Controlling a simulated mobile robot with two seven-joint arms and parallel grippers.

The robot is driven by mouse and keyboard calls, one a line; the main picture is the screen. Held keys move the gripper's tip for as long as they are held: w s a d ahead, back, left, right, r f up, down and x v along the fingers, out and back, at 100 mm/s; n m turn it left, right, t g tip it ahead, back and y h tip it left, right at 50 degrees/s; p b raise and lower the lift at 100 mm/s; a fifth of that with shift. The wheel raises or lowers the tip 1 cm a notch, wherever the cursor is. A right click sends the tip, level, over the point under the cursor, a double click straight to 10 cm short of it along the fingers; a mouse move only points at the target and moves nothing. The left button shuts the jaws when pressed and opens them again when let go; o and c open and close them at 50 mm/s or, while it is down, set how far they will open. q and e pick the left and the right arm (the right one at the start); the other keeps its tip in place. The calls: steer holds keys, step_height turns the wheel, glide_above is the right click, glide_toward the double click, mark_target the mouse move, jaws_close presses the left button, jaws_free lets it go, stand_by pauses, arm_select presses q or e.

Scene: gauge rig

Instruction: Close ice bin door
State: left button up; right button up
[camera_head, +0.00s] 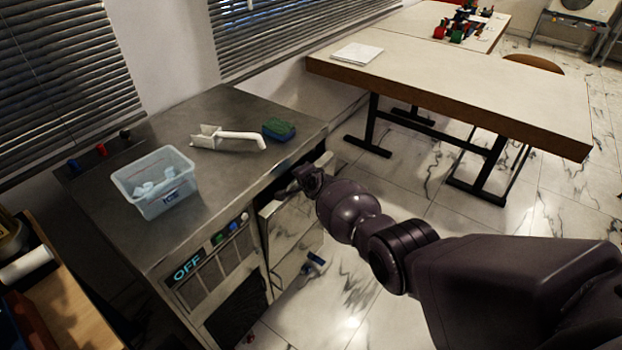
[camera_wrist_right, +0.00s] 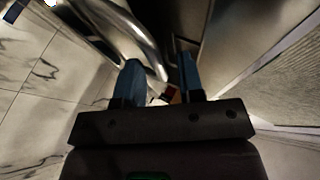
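The ice bin is a stainless-steel cabinet (camera_head: 110,210) with a lit "OFF" panel on its front. Its metal door (camera_head: 291,236) stands out from the front, and a dark opening shows above and behind it. My right gripper (camera_head: 300,181) is at the top of the door, with its fingertips hard to make out in the head view. In the right wrist view its two blue-tipped fingers (camera_wrist_right: 160,80) are apart. A curved shiny metal bar (camera_wrist_right: 135,32), perhaps the door handle, runs down towards the gap between them; I cannot tell whether they touch it. My left gripper is out of view.
On the cabinet top are a clear ice tub (camera_head: 155,184), a white scoop (camera_head: 228,139) and a green-blue sponge (camera_head: 279,129). A long table (camera_head: 450,88) stands behind; marble floor lies between.

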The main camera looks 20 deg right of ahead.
steer(key=p+v, duration=0.7)
steer(key=v, duration=0.2)
steer(key=shift+r, duration=0.15)
steer(key=shift+s+d, duration=0.1)
steer(key=shift+c, duration=0.3)
